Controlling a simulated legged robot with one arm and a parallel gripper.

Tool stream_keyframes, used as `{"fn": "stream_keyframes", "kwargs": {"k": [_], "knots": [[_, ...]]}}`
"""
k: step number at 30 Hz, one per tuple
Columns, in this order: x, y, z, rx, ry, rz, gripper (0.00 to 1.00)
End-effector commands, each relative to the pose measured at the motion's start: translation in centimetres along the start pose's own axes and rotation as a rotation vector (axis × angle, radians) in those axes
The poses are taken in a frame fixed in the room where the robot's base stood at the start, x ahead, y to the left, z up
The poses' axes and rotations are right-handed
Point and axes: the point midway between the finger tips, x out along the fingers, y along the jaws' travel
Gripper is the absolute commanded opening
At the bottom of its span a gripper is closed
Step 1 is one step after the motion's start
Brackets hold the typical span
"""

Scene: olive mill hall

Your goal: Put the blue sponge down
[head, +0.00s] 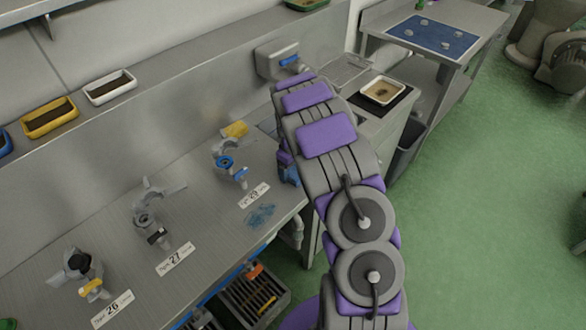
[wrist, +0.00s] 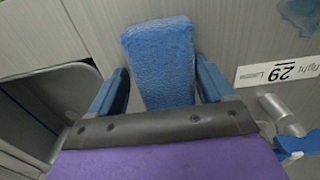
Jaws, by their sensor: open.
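The blue sponge (wrist: 158,62) is a textured block in the wrist view, standing out between the two blue fingers of my gripper (wrist: 161,88). My gripper is open, with a finger on each side of the sponge and a narrow gap at the left finger. The sponge's lower end is hidden behind the gripper's dark edge. The steel counter (wrist: 225,30) shows behind it; whether the sponge rests on it I cannot tell. In the head view my arm hides most of the gripper and sponge at the counter's right end.
A label reading 29 (head: 254,195) and a blue smear (head: 261,215) are on the counter, near a tap-like fitting (head: 229,163) and a yellow block (head: 235,130). A white tray (head: 382,90) sits beyond my arm. Green floor (head: 470,230) is open at right.

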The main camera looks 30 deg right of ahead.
Motion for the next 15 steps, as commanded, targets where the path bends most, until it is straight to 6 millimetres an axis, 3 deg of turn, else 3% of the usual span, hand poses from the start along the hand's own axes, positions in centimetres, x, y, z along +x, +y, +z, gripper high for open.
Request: {"fn": "stream_keyframes", "kwargs": {"k": [15], "knots": [[0.76, -0.89, 0.36, -0.002, -0.021, -0.014, 0.93]]}}
